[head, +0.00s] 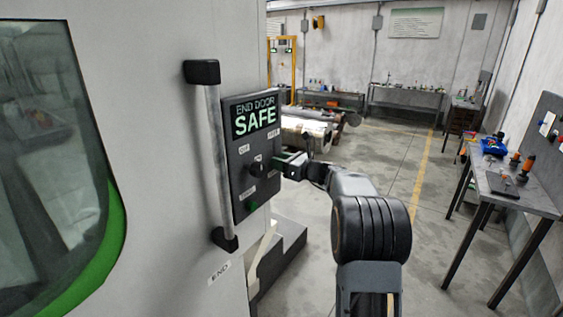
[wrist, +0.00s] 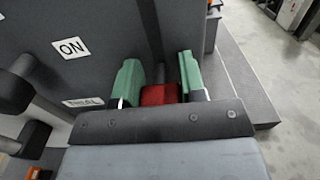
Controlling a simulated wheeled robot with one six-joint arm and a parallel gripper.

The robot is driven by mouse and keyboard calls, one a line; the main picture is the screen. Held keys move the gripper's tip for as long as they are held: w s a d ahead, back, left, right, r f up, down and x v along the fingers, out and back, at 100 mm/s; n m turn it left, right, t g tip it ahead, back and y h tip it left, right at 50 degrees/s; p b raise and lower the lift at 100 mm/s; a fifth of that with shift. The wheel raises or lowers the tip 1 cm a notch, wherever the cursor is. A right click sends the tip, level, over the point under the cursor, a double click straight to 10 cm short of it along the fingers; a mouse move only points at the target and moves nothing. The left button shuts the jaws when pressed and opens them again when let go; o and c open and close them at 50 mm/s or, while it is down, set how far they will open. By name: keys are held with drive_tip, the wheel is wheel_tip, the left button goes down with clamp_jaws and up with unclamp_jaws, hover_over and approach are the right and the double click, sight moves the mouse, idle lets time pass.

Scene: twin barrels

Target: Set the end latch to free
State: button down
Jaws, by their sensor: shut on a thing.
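The end door panel (head: 237,180) is a dark box on the machine's pale wall, with a lit sign (head: 255,117) reading END DOOR SAFE. My gripper (head: 292,165) is at the panel's right edge. In the wrist view its green fingers (wrist: 160,78) are shut on a small red piece (wrist: 158,95) beside the dark panel. The red piece looks like the latch's handle, but most of it is hidden between the fingers. The latch's position cannot be told. A black knob (head: 256,169) sits on the panel's face, left of my gripper.
A long vertical door handle (head: 214,160) stands left of the panel. A workbench (head: 515,190) with tools stands at the right. The floor (head: 440,240) between is clear.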

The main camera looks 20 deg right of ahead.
sight(274, 140)
wheel_tip(274, 140, up, 7)
drive_tip(key=p, duration=0.4)
drive_tip(key=shift+f, duration=0.1)
drive_tip(key=c, duration=0.7)
unclamp_jaws()
drive_tip(key=shift+f, duration=0.1)
drive_tip(key=shift+s+d+f, duration=0.1)
drive_tip(key=shift+s+d, duration=0.05)
drive_tip(key=shift+s, duration=0.05)
drive_tip(key=b+v, duration=0.4)
drive_tip(key=v, duration=0.9)
drive_tip(key=shift+s+d, duration=0.1)
